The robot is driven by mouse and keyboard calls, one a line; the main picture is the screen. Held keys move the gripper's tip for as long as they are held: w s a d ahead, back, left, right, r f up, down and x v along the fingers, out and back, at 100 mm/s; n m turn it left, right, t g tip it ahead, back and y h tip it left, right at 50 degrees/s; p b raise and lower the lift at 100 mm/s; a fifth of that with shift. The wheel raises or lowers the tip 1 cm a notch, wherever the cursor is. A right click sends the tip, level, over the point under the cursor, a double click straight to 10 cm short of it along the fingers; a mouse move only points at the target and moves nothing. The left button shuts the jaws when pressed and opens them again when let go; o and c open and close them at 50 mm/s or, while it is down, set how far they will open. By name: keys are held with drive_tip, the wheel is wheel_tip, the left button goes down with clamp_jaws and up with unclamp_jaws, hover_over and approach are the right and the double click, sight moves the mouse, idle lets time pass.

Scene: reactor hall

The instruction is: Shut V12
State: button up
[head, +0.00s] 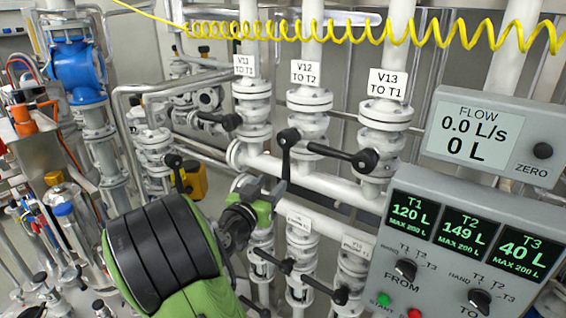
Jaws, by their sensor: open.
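The V12 label (305,72) reads "V12 TO T2" and hangs on a white vertical pipe. Below it is the white flanged valve body V12 (309,101). Its black lever (287,158) runs downward from its hub, roughly in line with the pipe. My gripper (254,199), at the end of my green and black arm, is below and left of this lever, seemingly apart from it. The gripper is open and seems empty; its fingers are small and partly hidden by the wrist.
V11 (252,108) and V13 (386,130) flank V12, with black levers lying across their pipes. Lower valves (301,268) have levers near my arm. A control panel (460,240) and flow display (490,138) reading 0.0 L/s stand right. A yellow coiled hose (370,30) crosses above.

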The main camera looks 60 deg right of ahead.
sight(284, 169)
drive_tip(key=d+p, duration=0.1)
drive_tip(key=d, duration=0.3)
drive_tip(key=d+p, duration=0.2)
drive_tip(key=d, duration=0.3)
drive_tip(key=shift+w+d+r, duration=0.1)
drive_tip(key=shift+w+d, duration=0.1)
drive_tip(key=shift+d, duration=0.5)
drive_tip(key=shift+a, duration=0.1)
clamp_jaws()
